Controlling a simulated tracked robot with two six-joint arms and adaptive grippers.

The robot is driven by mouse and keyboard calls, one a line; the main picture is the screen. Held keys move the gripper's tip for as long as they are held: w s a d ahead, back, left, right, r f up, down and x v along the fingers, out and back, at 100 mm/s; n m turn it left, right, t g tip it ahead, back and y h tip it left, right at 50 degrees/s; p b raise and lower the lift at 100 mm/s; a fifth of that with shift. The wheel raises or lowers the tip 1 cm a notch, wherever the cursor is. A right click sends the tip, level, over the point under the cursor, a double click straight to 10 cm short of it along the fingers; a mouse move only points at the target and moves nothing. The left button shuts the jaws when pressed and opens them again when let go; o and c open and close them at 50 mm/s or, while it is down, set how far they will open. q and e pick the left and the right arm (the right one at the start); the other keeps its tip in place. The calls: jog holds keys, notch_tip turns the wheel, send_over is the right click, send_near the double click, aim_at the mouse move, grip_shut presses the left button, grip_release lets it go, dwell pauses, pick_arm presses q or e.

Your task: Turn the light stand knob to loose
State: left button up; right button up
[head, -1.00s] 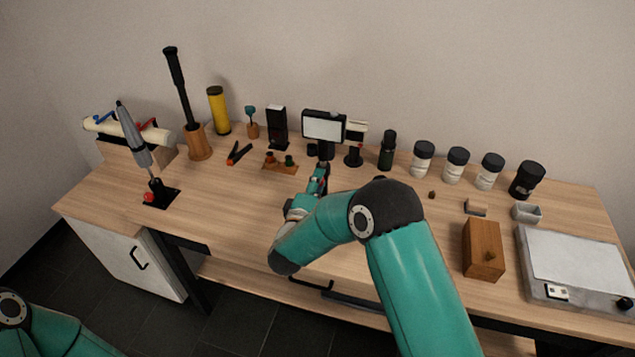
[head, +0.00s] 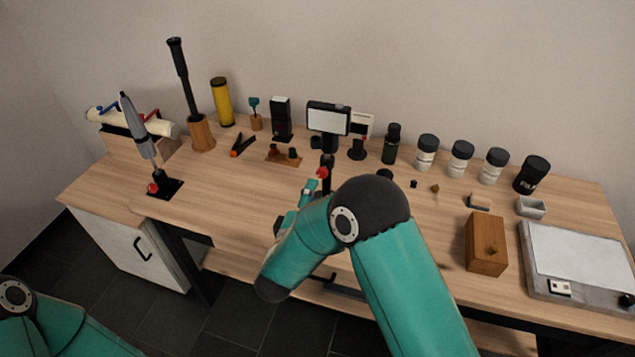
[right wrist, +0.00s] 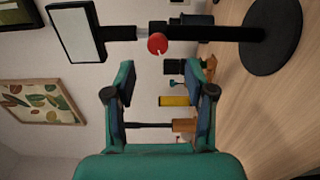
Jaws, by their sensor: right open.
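The light stand holds a white rectangular lamp panel (head: 328,118) on a black pole at the middle of the bench. Its red knob (head: 322,173) shows on the pole just above my right gripper (head: 308,190), partly hidden by my own arm. In the right wrist view, turned sideways, the lamp panel (right wrist: 76,37) is at upper left, the round red knob (right wrist: 157,44) is on the pole, and the black round base (right wrist: 271,36) is at right. My right gripper (right wrist: 164,88) is open and empty; the knob appears beyond its fingertips, not between them. My left gripper is out of view.
A yellow cylinder (head: 222,102), a black box on a stand (head: 281,118) and several jars line the back. A tool stand with another red knob (head: 152,188) is at left. A wooden box (head: 486,244) and a grey flat device (head: 578,262) are at right.

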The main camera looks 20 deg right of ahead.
jog(key=shift+v, duration=2.25)
